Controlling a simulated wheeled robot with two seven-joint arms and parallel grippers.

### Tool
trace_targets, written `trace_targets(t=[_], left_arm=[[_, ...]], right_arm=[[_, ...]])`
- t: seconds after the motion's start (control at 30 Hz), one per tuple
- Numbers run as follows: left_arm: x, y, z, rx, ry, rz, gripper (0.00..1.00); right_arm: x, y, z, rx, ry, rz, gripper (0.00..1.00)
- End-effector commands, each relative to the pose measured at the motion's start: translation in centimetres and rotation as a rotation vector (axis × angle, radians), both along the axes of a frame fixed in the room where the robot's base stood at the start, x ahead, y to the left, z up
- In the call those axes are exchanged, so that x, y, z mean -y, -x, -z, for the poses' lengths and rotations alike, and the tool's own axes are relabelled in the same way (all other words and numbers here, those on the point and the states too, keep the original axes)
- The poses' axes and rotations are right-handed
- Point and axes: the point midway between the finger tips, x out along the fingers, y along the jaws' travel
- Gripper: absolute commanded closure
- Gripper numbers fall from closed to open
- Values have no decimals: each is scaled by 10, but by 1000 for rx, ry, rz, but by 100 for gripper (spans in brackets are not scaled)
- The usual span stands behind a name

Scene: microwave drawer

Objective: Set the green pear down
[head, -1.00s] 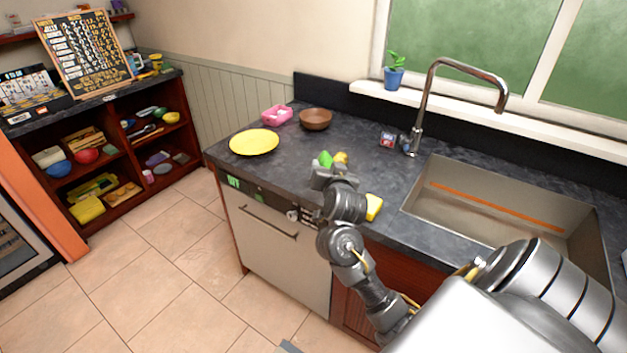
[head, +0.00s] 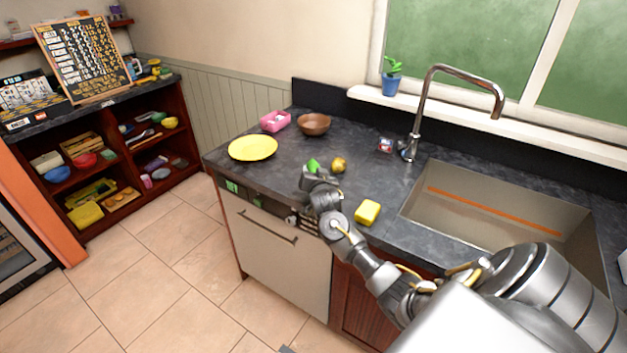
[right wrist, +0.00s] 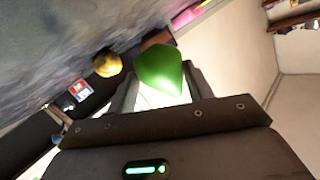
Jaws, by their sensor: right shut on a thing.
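The green pear (head: 312,164) is between the fingers of my right gripper (head: 311,173), which is shut on it. In the right wrist view the green pear (right wrist: 162,72) fills the gap between the two dark fingers (right wrist: 164,90). In the head view the gripper is over the front part of the dark counter (head: 285,180), to the right of the yellow plate (head: 253,148). I cannot tell the exact height of the pear above the counter. My left gripper does not show in either view.
A yellow-brown fruit (head: 339,165) lies just right of the pear, and a yellow sponge (head: 367,212) lies near the front edge. A brown bowl (head: 314,124) and a pink container (head: 275,121) stand behind. The sink (head: 480,215) is at right. Counter between plate and gripper is clear.

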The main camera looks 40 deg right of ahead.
Motion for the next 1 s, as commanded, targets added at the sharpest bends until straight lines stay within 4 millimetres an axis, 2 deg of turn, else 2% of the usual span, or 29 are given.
trace_targets(t=[0.2,0.3,0.4,0.5,0.87,0.9,1.0], left_arm=[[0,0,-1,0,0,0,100],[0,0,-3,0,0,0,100],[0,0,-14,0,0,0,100],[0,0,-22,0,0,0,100],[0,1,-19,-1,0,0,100],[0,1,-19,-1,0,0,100],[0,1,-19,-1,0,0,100]], right_arm=[[2,-4,3,1,2,0,75],[6,-10,12,0,1,1,75],[5,-9,27,-3,1,0,75],[5,-9,32,0,0,0,75],[5,-9,40,2,1,0,75],[4,-9,40,1,1,-1,46],[5,-9,40,1,1,0,33]])
